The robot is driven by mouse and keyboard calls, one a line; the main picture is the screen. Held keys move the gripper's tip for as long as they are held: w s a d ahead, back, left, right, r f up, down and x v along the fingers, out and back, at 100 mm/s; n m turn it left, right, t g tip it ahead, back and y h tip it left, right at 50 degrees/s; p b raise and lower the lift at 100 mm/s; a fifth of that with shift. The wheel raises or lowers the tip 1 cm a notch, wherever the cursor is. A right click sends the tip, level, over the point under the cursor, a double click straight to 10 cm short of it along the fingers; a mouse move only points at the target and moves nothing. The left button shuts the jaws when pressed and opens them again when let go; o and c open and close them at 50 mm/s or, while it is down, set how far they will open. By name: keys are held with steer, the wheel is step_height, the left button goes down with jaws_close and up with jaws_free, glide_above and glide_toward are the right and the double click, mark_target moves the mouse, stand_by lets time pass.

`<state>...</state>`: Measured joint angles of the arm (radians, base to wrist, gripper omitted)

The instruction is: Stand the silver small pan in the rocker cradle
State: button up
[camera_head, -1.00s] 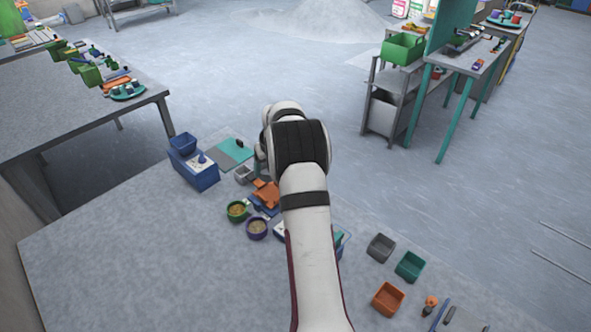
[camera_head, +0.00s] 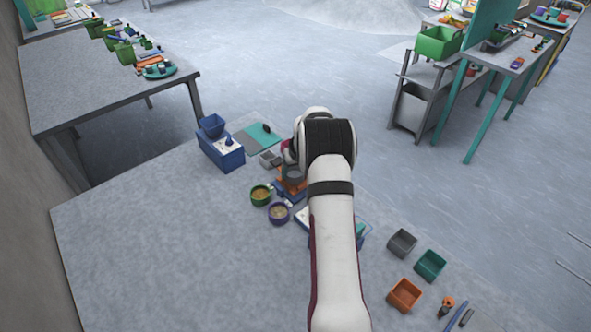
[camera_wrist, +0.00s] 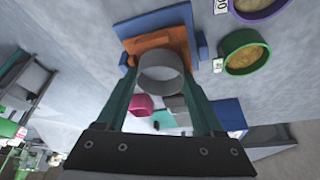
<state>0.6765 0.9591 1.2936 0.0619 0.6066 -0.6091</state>
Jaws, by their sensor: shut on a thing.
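The silver small pan (camera_wrist: 162,78) is a short round grey cup between the two teal fingers of my gripper (camera_wrist: 160,68), which is shut on it. The rocker cradle (camera_wrist: 158,42), orange on a blue base, lies just beyond the pan in the wrist view. In the head view the pan (camera_head: 293,172) shows in front of the orange cradle (camera_head: 285,187), partly covered by my arm. I cannot tell whether the pan touches the cradle. My fingers are hidden behind my wrist in the head view.
Green (camera_head: 260,195) and purple (camera_head: 278,212) bowls of tan powder stand left of the cradle. A blue box (camera_head: 221,152) with a hopper and a grey bin (camera_head: 268,160) are behind. Grey (camera_head: 402,242), teal (camera_head: 430,265) and orange (camera_head: 404,294) bins stand right. The front left floor is clear.

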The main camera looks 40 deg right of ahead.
steer(key=shift+w+r, duration=0.15)
steer(key=shift+w, duration=0.05)
stand_by(0.3)
steer(key=o, duration=1.4)
steer(key=shift+c, duration=0.2)
steer(key=shift+s, duration=0.1)
step_height(320, 180, up, 7)
